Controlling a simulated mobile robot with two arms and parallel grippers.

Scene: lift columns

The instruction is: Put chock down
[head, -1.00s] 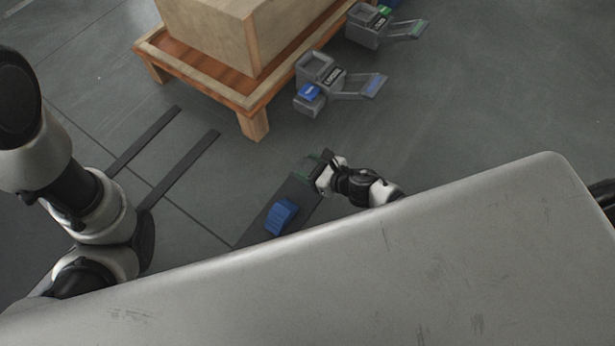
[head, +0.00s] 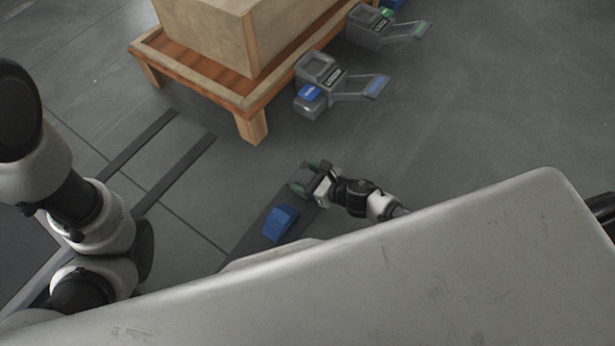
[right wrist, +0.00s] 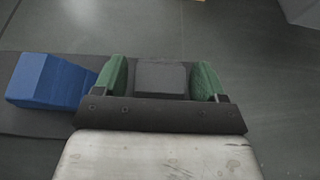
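A dark grey block (right wrist: 162,78), apparently the chock, lies between the green-padded fingers of my right gripper (right wrist: 161,82) in the right wrist view. Narrow gaps show between the pads and the block, so the gripper looks open around it. In the head view the right gripper (head: 306,178) is low, at the far end of a dark strip (head: 243,252); the block is hard to make out there. A blue wedge (head: 280,223) sits on this strip near the gripper and also shows in the right wrist view (right wrist: 50,82). My left arm is at the left; its gripper is not visible.
A wooden platform (head: 252,128) carries a large box (head: 215,35). Two grey lift devices stand beside it, one with blue parts (head: 318,85) and one with green parts (head: 370,30). Two dark bars (head: 175,170) lie on the floor left. Floor at right is open.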

